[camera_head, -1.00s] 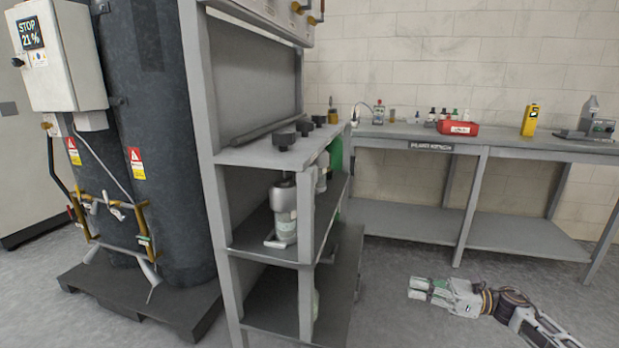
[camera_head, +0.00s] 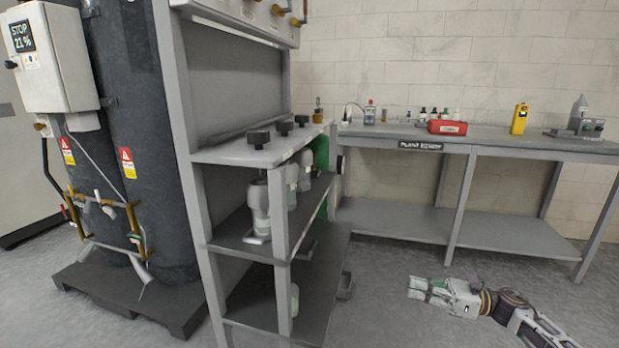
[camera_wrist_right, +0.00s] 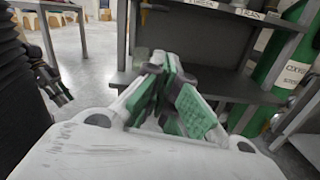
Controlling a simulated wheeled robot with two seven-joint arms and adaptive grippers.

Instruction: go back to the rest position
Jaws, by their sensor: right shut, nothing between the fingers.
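My right gripper (camera_head: 428,290) shows at the lower right of the head view, above the bare floor and apart from the bench and the shelf rack. Its arm comes in from the bottom right. In the right wrist view its green-padded fingers (camera_wrist_right: 165,100) are together with nothing between them. My left gripper is not in the head view.
A grey shelf rack (camera_head: 190,190) with pump-like units stands left of centre. Dark tanks (camera_head: 165,130) stand on a dark pallet (camera_head: 95,290) at the left. A plant bench (camera_head: 470,143) with a red box (camera_head: 447,127) runs along the wall. Floor around the right gripper is clear.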

